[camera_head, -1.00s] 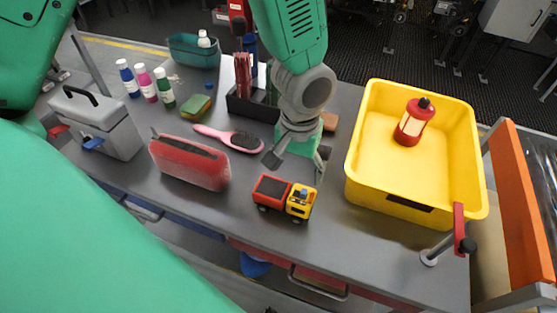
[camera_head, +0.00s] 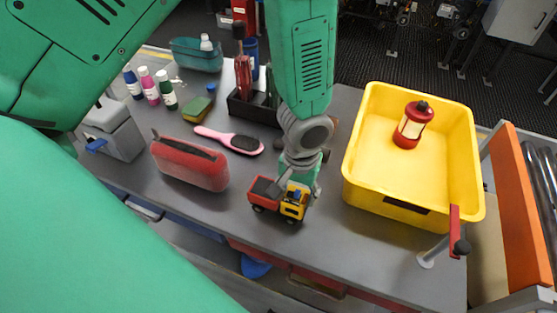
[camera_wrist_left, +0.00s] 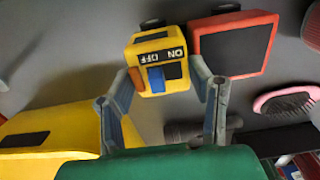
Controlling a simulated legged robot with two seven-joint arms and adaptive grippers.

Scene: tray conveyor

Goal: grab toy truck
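The toy truck (camera_head: 267,191) has a red bed with a dark top and a yellow cab with a blue part on it. It sits on the grey table near the front edge. My left gripper (camera_head: 297,187) is down over the cab. In the left wrist view its two fingers (camera_wrist_left: 160,72) stand on either side of the yellow cab (camera_wrist_left: 158,48) and appear to touch it. The bed (camera_wrist_left: 236,45) is beside the fingers, outside them. My right gripper is not in view.
A yellow bin (camera_head: 364,150) with a red lantern (camera_head: 413,124) stands to the right. A red case (camera_head: 190,165) and a pink hairbrush (camera_head: 222,138) lie left of the truck. A dark holder (camera_head: 249,108) with upright items is behind.

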